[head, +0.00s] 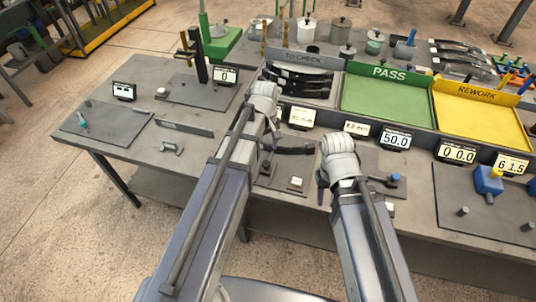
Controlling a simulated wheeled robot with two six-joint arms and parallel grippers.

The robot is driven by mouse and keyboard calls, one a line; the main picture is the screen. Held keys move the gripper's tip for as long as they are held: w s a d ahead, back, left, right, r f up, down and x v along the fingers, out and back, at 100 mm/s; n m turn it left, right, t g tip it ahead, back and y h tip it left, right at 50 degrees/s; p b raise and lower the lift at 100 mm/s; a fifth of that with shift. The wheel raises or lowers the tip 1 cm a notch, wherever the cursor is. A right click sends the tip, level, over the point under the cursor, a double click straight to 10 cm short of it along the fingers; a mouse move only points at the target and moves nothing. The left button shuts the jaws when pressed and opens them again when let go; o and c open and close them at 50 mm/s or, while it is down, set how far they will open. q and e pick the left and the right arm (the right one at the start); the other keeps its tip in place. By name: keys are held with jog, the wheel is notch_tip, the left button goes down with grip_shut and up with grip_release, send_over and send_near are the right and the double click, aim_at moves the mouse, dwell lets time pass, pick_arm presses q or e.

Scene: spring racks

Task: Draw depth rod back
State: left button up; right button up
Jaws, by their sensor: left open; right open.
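I cannot make out the depth rod for certain; it may be hidden behind my arms. My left gripper (268,142) is open over the middle of the grey bench, its fingers mostly hidden by the pale wrist. A dark curved leaf spring (293,150) lies just to its right; I cannot tell whether they touch. My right gripper (322,186) is open, low over a dark plate (376,166), and largely covered by its wrist. A small block with a pale top (295,184) sits between the two grippers.
A TO CHECK tray (305,60) holds dark springs at the back. A green PASS tray (385,100) and a yellow REWORK tray (480,118) are to its right. Readouts line the trays' front, one showing 50.0 (396,140). A blue fixture (488,182) stands right. A plate (105,132) lies left.

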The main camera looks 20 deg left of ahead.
aim_at(266, 163)
pick_arm(q)
jog(key=shift+s+f, duration=0.1)
jog(key=shift+s, duration=0.1)
notch_tip(266, 163, down, 8)
jog(key=b, duration=0.8)
jog(key=shift+r, duration=0.2)
grip_shut()
dwell(0.9)
